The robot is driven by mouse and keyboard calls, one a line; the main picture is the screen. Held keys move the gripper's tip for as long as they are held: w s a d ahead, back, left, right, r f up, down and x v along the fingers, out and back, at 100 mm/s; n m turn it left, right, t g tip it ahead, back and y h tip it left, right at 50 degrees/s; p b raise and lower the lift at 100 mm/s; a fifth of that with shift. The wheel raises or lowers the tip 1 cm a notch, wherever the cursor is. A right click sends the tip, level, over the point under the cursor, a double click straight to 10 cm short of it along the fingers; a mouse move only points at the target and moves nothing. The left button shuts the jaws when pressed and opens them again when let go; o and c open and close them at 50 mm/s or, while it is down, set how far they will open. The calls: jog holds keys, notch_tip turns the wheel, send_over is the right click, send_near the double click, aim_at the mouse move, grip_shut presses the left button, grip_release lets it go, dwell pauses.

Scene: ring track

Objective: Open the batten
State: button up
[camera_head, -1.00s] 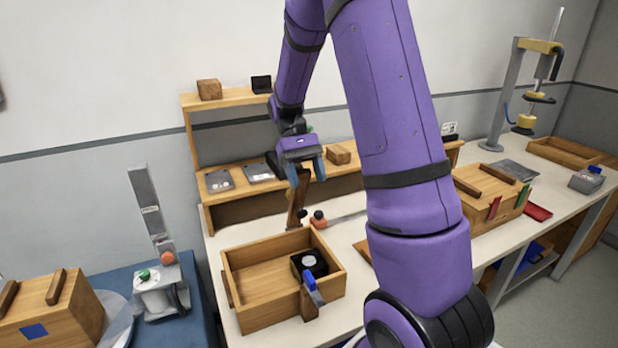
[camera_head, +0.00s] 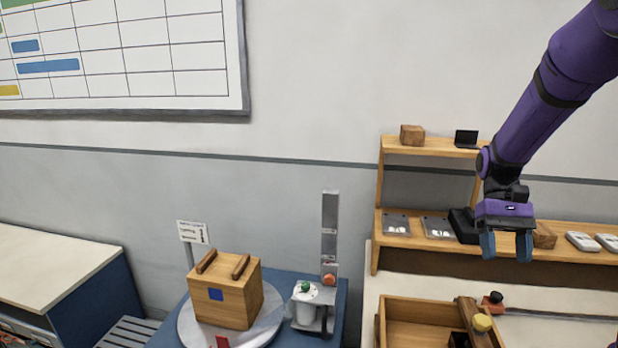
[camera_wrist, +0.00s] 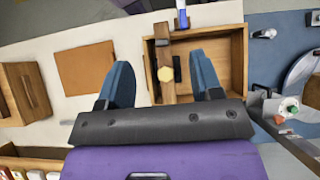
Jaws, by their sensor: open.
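The batten (camera_head: 466,310) is a brown wooden bar with a yellow knob (camera_head: 482,323). It lies across one side of the open wooden tray (camera_head: 415,304), and its near end is cut off by the head view's lower edge. In the wrist view the batten (camera_wrist: 160,47) and its yellow knob (camera_wrist: 165,74) appear between my two blue fingers. My gripper (camera_head: 505,246) is open and empty, pointing down, above the bench and apart from the batten.
A wooden shelf (camera_head: 428,147) stands behind the tray. A wooden box (camera_head: 228,296) on a round plate and a white pot device (camera_head: 310,300) stand to the left.

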jog(key=s+a+r+n+t+h, duration=0.1)
jog(key=s+a+r+t, duration=0.4)
jog(key=s+r+t, duration=0.1)
jog(key=s+a+r+n+t+h, duration=0.1)
jog(key=s+a+r+n+t, duration=0.1)
jog(key=s+a+r+t, duration=0.4)
jog(key=shift+s+a+r+t, duration=0.15)
jog(key=shift+s+r+t, duration=0.7)
jog(key=shift+s, duration=1.05)
jog(key=shift+r+g, duration=0.2)
jog(key=shift+g, duration=0.15)
